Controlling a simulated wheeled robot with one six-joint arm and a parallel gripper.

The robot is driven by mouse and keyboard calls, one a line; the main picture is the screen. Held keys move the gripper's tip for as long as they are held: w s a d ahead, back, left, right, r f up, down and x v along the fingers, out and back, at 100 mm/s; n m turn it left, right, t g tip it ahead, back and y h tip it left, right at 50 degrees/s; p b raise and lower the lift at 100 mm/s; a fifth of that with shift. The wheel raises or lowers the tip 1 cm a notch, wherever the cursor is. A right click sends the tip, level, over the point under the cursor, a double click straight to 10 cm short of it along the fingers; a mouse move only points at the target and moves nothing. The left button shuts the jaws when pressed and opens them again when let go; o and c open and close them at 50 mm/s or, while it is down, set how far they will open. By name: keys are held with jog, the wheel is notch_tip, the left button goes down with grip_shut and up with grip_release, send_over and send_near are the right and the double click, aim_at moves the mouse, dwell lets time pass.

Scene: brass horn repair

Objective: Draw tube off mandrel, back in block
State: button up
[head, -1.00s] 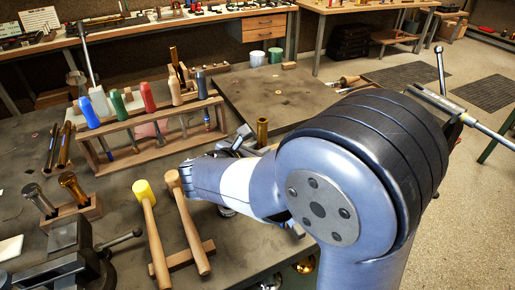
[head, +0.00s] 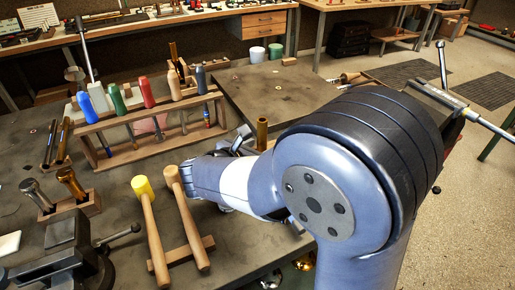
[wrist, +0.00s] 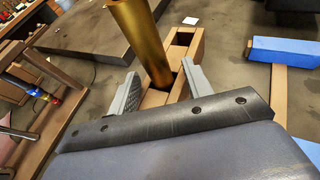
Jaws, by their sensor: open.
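A brass tube (head: 262,134) stands upright beyond my forearm in the head view. In the wrist view the tube (wrist: 143,40) rises between my fingers, its lower end at a wooden block (wrist: 190,47) with square openings. One opening beside the tube is empty. My gripper (wrist: 160,70) is open, with one finger on each side of the tube's lower part and visible gaps. In the head view my arm hides most of the gripper and the block. A horizontal steel rod (head: 490,130) shows at the far right behind my arm; I cannot tell whether it is the mandrel.
A wooden rack (head: 150,150) of colour-handled tools stands left of the tube. Two mallets (head: 150,225) (head: 188,220) lie on a rest in front. A vise (head: 70,260) sits at the lower left. A raised dark slab (head: 275,95) lies behind the tube.

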jog(key=v, duration=1.1)
jog(key=shift+p, duration=0.3)
jog(key=shift+d+f, duration=0.1)
jog(key=x, duration=1)
jog(key=shift+w+d+b, duration=0.15)
jog(key=shift+b, duration=0.15)
jog(key=shift+w+d, duration=0.15)
jog(key=shift+w, duration=0.1)
jog(key=shift+r+p, duration=0.4)
jog(key=shift+f, duration=0.1)
